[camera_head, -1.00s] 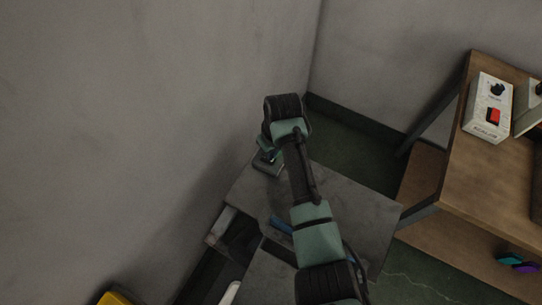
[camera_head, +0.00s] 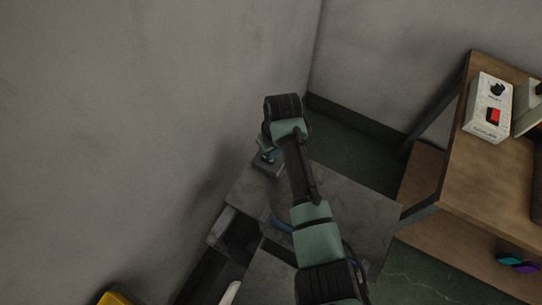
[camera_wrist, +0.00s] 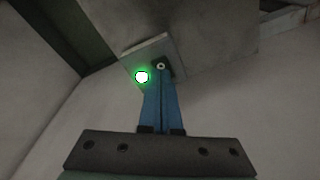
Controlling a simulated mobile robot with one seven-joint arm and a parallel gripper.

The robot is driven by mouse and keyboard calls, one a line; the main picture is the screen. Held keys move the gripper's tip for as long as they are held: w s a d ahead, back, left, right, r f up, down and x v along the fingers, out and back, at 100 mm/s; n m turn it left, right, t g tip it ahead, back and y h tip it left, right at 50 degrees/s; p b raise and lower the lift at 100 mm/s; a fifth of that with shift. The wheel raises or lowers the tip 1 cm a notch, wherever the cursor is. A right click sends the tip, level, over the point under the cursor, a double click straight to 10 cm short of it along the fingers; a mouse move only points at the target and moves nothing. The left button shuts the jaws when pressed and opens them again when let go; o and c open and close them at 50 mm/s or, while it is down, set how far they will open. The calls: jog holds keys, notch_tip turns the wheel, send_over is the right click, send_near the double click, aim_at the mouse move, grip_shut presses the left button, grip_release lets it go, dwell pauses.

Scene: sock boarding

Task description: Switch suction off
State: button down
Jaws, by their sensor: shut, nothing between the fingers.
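A small grey switch box (camera_head: 268,167) sits on the grey table near the wall, partly hidden by my arm in the head view. In the wrist view its plate (camera_wrist: 150,50) carries a brightly lit green lamp (camera_wrist: 142,77) and a small round metal switch tip (camera_wrist: 160,66) on a dark base. My gripper (camera_wrist: 162,82) is shut and empty, its blue fingers together. The fingertips overlap the switch base in the picture, just right of the lamp. Whether they touch it, I cannot tell. In the head view the fingers are mostly hidden behind my wrist.
The wall stands close to the left of the grey table (camera_head: 350,205). A wooden bench (camera_head: 470,170) on the right holds a white control box (camera_head: 489,107) with a black knob and red switch. Teal and purple items (camera_head: 517,262) lie on its lower shelf.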

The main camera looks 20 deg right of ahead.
jog(key=shift+f+b, duration=0.65)
jog(key=shift+f, duration=0.3)
dwell(0.3)
notch_tip(320, 180, up, 7)
jog(key=p, duration=0.7)
jog(key=shift+r, duration=0.15)
jog(key=shift+w, duration=0.1)
dwell(0.4)
